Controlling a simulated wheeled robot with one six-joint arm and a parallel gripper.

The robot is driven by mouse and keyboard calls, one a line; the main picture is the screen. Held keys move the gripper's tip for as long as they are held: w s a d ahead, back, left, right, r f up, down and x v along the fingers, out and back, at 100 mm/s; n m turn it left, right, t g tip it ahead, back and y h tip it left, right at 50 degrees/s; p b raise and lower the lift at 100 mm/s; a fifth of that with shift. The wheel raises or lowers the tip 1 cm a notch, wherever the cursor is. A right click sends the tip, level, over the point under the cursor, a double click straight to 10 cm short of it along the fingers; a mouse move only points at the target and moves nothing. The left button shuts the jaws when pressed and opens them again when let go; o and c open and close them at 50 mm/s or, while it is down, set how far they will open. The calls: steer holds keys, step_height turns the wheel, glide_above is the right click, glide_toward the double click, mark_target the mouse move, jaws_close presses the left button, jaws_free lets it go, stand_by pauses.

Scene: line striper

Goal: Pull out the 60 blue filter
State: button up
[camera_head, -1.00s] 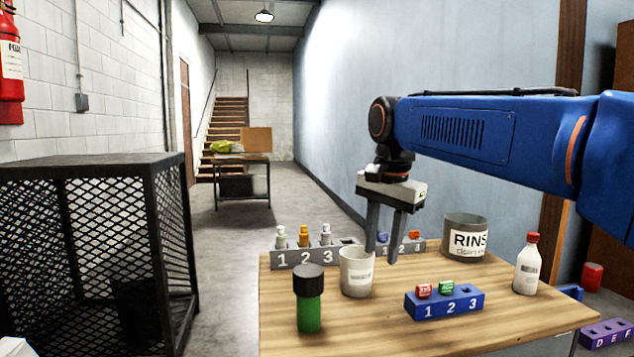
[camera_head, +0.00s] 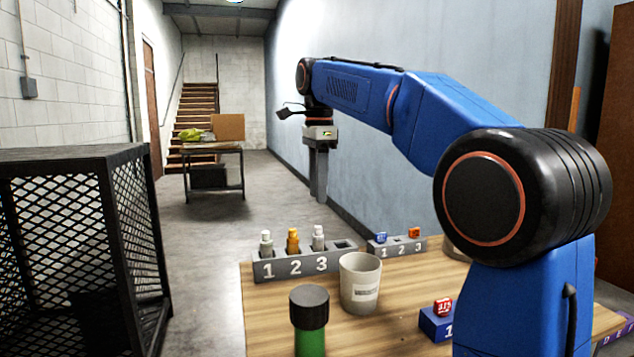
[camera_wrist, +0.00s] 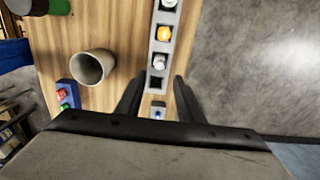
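A small blue filter block (camera_head: 381,238) with white marking, too small to read, sits in slot 1 of a small grey rack (camera_head: 397,249) at the table's back edge. My gripper (camera_head: 318,200) is above and behind the racks, pointing down, and holds nothing. In the wrist view my gripper (camera_wrist: 158,78) shows two fingers well apart. The blue filter (camera_wrist: 157,114) shows there low between the fingers, close to the gripper body. The rest of its rack is largely hidden by the gripper body.
A longer grey rack (camera_head: 268,270) with white and orange bottles stands left of the small one. An orange block (camera_head: 414,232) sits in slot 3. A white cup (camera_head: 346,291), a green black-capped jar (camera_head: 310,341) and a blue rack (camera_head: 432,324) with a red block stand nearer.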

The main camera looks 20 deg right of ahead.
steer(key=shift+f, duration=4.3)
jaws_close()
